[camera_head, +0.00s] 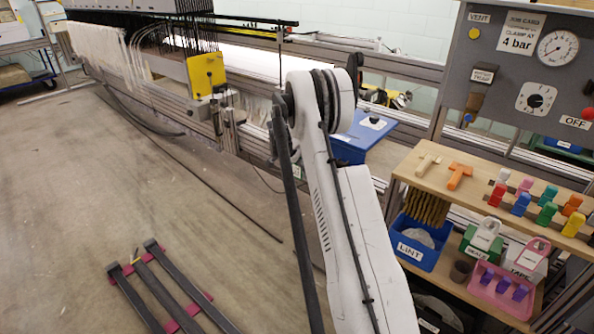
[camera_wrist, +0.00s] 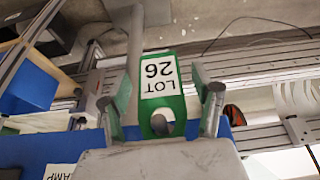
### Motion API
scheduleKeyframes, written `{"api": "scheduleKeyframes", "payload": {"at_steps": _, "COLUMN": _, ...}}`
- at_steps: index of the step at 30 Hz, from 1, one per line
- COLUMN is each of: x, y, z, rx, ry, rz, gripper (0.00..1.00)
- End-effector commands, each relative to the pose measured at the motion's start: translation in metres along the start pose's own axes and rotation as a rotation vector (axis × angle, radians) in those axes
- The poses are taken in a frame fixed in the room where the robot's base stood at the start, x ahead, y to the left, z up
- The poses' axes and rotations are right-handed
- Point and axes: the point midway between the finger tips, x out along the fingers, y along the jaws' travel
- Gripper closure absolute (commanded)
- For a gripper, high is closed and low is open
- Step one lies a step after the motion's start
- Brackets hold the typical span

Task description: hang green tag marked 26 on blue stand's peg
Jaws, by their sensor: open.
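The green tag (camera_wrist: 176,113) shows in the wrist view with a white label reading "LOT 26", upside down in the picture. A rounded hole is near its lower end, with something grey showing in it; I cannot tell whether this is a peg. My gripper (camera_wrist: 160,98) is open, with one finger on each side of the tag and gaps visible beside it. A blue surface (camera_wrist: 40,150), perhaps the stand, lies below and left. In the head view, a blue box-like stand (camera_head: 352,150) is behind my arm; the tag and gripper are hidden there.
A wooden shelf (camera_head: 440,190) at right carries several coloured blocks, with a blue LINT bin (camera_head: 415,252) and a pink tray (camera_head: 492,305) below. A grey gauge panel (camera_head: 500,95) stands behind. The loom's metal rail runs along the back.

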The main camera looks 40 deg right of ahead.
Motion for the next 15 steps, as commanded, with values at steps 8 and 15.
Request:
{"api": "scheduleKeyframes", "payload": {"at_steps": 8, "x": -0.043, "y": 0.000, "z": 0.001, "rx": -0.002, "ry": 0.000, "rz": -0.001, "gripper": 0.39}}
{"api": "scheduleKeyframes", "payload": {"at_steps": 15, "x": -0.088, "y": 0.000, "z": 0.000, "rx": -0.001, "ry": 0.000, "rz": -0.001, "gripper": 0.39}}
